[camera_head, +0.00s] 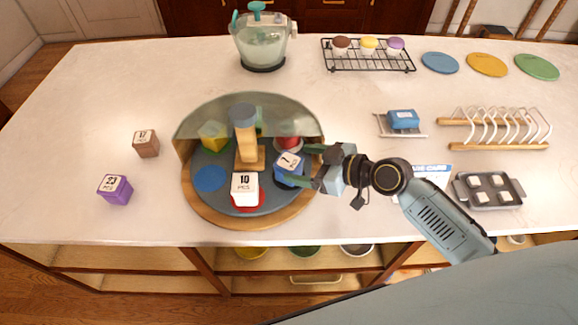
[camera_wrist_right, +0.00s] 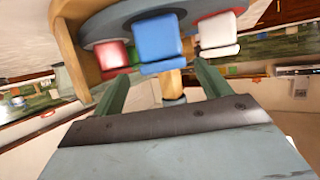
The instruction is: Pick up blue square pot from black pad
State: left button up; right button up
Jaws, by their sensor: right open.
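The blue square pot (camera_head: 289,168) with a white lid marked 7 sits on the right part of the round turntable (camera_head: 207,215). In the right wrist view, the blue pot (camera_wrist_right: 157,43) lies between and just beyond the open fingers (camera_wrist_right: 162,78). Contact cannot be told. My left gripper is not in view.
A wooden post (camera_head: 246,140) and curved clear screen (camera_head: 205,108) stand there. Purple (camera_head: 115,189) and brown pots (camera_head: 146,143) stand left.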

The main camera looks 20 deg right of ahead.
aim_at(295, 164)
jog(key=x, duration=0.4)
jog(key=shift+a+f+p, duration=0.1)
jog(key=shift+a+p, duration=0.2)
jog(key=shift+p, duration=0.1)
jog(key=shift+s, duration=0.1)
jog(key=c, duration=1.2)
